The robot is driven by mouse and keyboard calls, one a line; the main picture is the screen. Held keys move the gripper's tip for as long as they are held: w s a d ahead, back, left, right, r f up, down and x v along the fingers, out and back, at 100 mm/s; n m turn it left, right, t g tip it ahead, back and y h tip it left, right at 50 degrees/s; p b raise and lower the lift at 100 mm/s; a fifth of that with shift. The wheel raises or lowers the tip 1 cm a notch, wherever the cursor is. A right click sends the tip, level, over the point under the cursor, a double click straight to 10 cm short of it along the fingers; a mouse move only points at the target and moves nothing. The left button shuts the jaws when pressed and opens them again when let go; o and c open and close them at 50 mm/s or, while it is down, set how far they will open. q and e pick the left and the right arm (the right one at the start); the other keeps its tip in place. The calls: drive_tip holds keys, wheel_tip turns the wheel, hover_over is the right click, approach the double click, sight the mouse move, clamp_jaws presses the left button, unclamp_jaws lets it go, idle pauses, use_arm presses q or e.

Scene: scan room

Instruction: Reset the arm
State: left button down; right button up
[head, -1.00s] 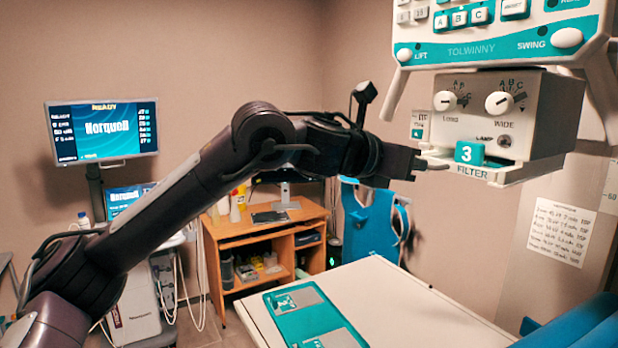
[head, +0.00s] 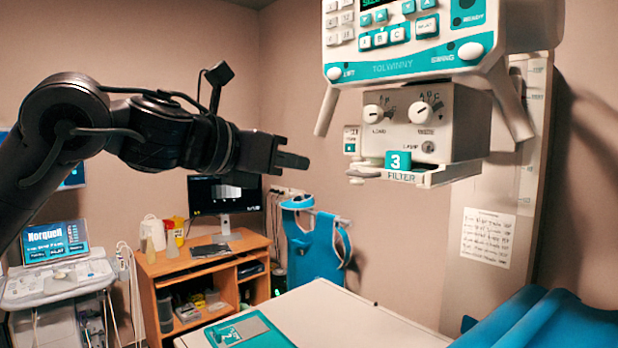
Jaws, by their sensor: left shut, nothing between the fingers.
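My left arm comes in from the left. Its gripper (head: 292,161) is shut and empty, pointing right in mid-air. It is apart from the filter tray (head: 420,178) of the white and teal scan head, with a clear gap between them. The tray carries a teal block marked 3 (head: 398,160) and sits under the box with two knobs (head: 425,125). A control panel (head: 405,40) with buttons is above it. My right gripper is not in view.
A pale table (head: 345,318) with a teal panel (head: 245,330) lies below. A wooden desk (head: 190,265) with a monitor (head: 225,195) stands behind. A blue apron (head: 315,250) hangs by the wall. A console (head: 58,270) is at left, blue padding (head: 550,325) at lower right.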

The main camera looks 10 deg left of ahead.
use_arm(q)
drive_tip(key=w+d+f+n+h, duration=0.1)
drive_tip(key=d+f+n, duration=0.35)
drive_tip(key=f, duration=0.45)
drive_tip(key=w+d+f+n, duration=0.2)
drive_tip(key=d+f+n, duration=0.25)
drive_tip(key=f, duration=0.35)
drive_tip(key=s+a+f+n+t+y, duration=0.1)
drive_tip(key=s+f+n+y, duration=0.1)
drive_tip(key=f+n, duration=0.55)
drive_tip(key=s+a+f+n+y, duration=0.2)
drive_tip(key=f+n, duration=0.4)
drive_tip(key=f, duration=0.2)
drive_tip(key=s+a+f+n+g+y, duration=0.25)
drive_tip(key=s+a+f+n, duration=0.3)
drive_tip(key=s+f, duration=0.3)
drive_tip(key=s+a+f+n+g+y, duration=0.2)
drive_tip(key=s+a+f+n+g, duration=0.2)
drive_tip(key=s+f+n, duration=0.4)
drive_tip(key=s+a+f+n+g+y, duration=0.25)
drive_tip(key=s+a+f+n, duration=0.3)
drive_tip(key=s+f, duration=0.35)
wheel_tip(320, 180, down, 30)
drive_tip(key=g+h, duration=0.1)
drive_tip(key=g, duration=0.1)
drive_tip(key=s+a+f+g+b, duration=0.1)
drive_tip(key=s+a+f, duration=0.2)
drive_tip(key=s+f, duration=1.6)
drive_tip(key=shift+s, duration=0.45)
